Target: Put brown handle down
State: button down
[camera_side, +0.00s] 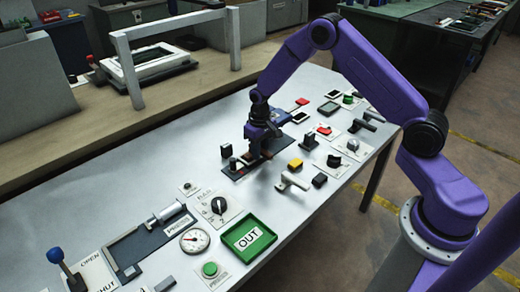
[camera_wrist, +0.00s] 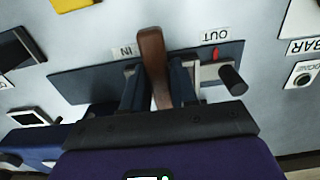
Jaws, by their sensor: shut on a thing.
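The brown handle (camera_wrist: 151,50) rises between my gripper's two dark fingers (camera_wrist: 158,85) in the wrist view, and the fingers are shut on it. It stands on a dark plate (camera_wrist: 80,84) with an IN label at left and an OUT label at right. A red mark shows near OUT. A cylindrical black knob (camera_wrist: 232,80) sits at the plate's right side. In the side view my gripper (camera_side: 256,150) is low over the dark plate (camera_side: 236,170) and mostly hides the handle. The handle's lower end is hidden.
The table is crowded with controls. A yellow block (camera_side: 295,164) and a pale lever (camera_side: 292,181) are close to the right of the plate. A green OUT tray (camera_side: 270,249) and a round gauge (camera_side: 194,240) are nearer the front.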

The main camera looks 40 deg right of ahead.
jog(key=shift+f, duration=0.15)
jog(key=c, duration=0.9)
grip_release()
jog(key=shift+s+a+r, duration=0.1)
jog(key=shift+r, duration=6.15)
